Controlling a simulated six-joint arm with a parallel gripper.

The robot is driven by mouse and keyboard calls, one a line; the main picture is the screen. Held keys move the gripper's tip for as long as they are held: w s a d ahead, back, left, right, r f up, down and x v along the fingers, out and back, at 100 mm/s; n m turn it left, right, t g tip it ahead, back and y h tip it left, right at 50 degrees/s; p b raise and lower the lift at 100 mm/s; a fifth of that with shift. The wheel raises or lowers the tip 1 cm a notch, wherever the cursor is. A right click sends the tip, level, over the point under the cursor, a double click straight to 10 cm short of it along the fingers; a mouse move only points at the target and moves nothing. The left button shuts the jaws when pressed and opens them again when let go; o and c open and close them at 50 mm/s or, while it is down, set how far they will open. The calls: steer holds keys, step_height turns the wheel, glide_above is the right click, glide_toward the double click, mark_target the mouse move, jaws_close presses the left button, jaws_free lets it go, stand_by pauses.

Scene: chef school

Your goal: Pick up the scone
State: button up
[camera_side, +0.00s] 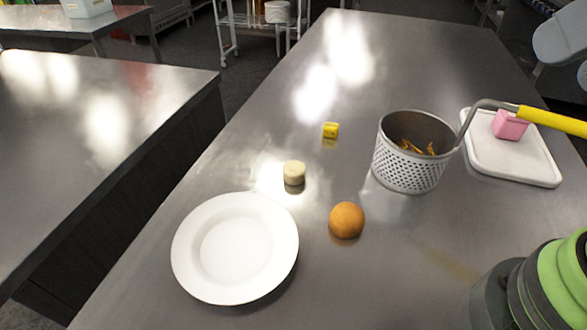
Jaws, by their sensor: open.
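The scone (294,172) appears to be the small, pale beige, round piece on the steel table (200,190). It stands upright, apart from everything around it, just above and right of the white plate's rim. A bright glare lies on the steel beside it. My gripper is not in view, and nothing is touching the scone.
An empty white plate (236,212) is lower left of the scone. An orange (347,220) is lower right and a small yellow block (331,130) above right. A perforated metal basket (408,172) holds yellow strips. A pink block (509,125) sits on a white board (540,173).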

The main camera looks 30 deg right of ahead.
steer(key=g+h, duration=0.1)
steer(key=g, duration=0.5)
glide_above(294, 166)
steer(key=d, duration=0.3)
step_height(294, 166, down, 12)
steer(key=shift+m+g+h, duration=0.3)
steer(key=shift+g+h, duration=0.2)
steer(key=shift+g, duration=0.1)
steer(key=f, duration=0.4)
steer(key=a+f, duration=0.1)
steer(key=f, duration=0.3)
steer(key=a+f, duration=0.1)
steer(key=f, duration=0.4)
steer(key=shift+w+a+f, duration=0.1)
steer(key=shift+w+a, duration=0.05)
steer(key=shift+w, duration=0.25)
steer(key=f, duration=0.5)
steer(key=shift+s+a+f, duration=0.3)
steer(key=shift+s+f, duration=0.1)
steer(key=c, duration=1)
